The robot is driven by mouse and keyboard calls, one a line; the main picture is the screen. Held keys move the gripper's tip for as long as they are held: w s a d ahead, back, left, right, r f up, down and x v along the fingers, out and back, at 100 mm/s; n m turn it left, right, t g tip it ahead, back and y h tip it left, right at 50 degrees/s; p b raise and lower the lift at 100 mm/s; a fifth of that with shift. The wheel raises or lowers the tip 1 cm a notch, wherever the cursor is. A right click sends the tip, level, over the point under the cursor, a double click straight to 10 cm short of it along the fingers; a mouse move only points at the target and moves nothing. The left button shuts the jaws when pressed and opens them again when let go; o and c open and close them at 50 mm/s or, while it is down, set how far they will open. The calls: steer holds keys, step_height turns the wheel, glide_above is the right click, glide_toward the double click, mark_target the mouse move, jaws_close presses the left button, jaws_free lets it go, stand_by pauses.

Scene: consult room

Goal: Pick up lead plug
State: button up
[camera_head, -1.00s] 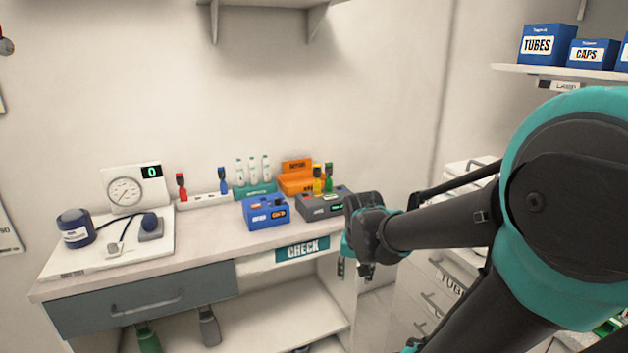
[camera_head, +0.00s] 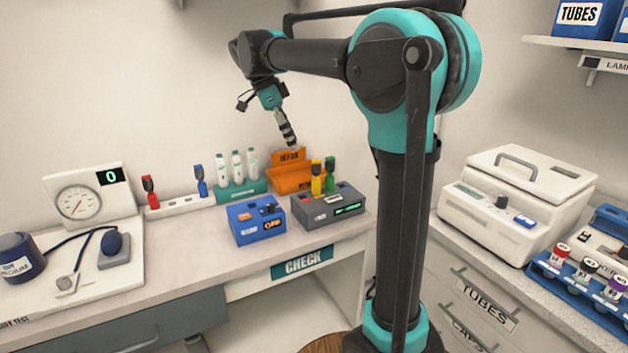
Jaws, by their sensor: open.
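Several coloured plugs show on the counter, and I cannot tell which one is the lead plug. A red plug (camera_head: 150,192) and a blue plug (camera_head: 200,181) stand upright in a white strip (camera_head: 178,205) near the wall. A yellow plug (camera_head: 316,180) and a green plug (camera_head: 330,174) stand at the grey box (camera_head: 340,210) with a green display. My gripper (camera_head: 289,140) points downward in the air over the back of the counter, in front of the orange holder's (camera_head: 295,180) upper part in the picture. It is open and holds nothing visible; its fingertips are small here.
A blue box (camera_head: 257,222) stands left of the grey box. White bottles stand in a teal rack (camera_head: 240,188) behind it. A gauge panel (camera_head: 85,195) and blue cup (camera_head: 20,258) are at left. A white machine (camera_head: 518,205) and tube rack (camera_head: 575,285) are at right. The counter's front middle is clear.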

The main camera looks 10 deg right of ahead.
mark_target(313, 175)
steer(key=x, duration=1.1)
steer(key=shift+s+d+x, duration=0.15)
steer(key=shift+d+x, duration=0.05)
steer(key=shift+x, duration=1.1)
steer(key=shift+s+d+x, duration=0.1)
steer(key=shift+d+x, duration=0.1)
steer(key=shift+x, duration=1.05)
steer(key=shift+r, duration=0.15)
jaws_close()
